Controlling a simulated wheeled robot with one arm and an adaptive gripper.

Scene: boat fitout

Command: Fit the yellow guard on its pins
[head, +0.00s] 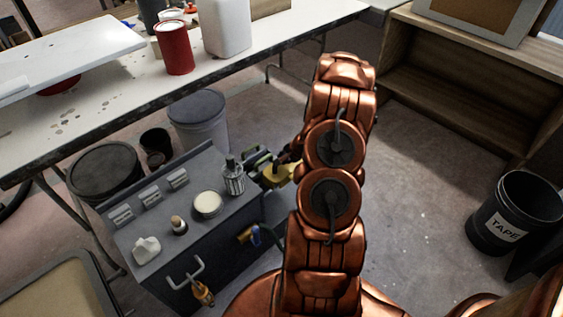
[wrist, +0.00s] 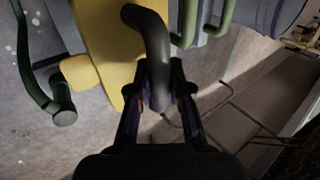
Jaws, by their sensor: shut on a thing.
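The yellow guard (wrist: 105,35) fills the upper middle of the wrist view, with a curved black handle (wrist: 152,28) on it. My gripper (wrist: 158,98) is shut on this handle, one dark finger on each side. In the head view the yellow guard (head: 279,174) shows partly beside the right side of the grey cabinet, and my copper arm hides the rest. Green bars stand around the guard; one with a dark round end (wrist: 64,117) is at left. I cannot make out the pins or whether the guard touches them.
The grey cabinet (head: 150,268) carries a striped bottle (head: 234,178), a round tin (head: 208,204) and small items. A workbench (head: 110,92) with a red can (head: 175,48) stands behind. A black TAPE bin (head: 507,222) is at right; the floor between is clear.

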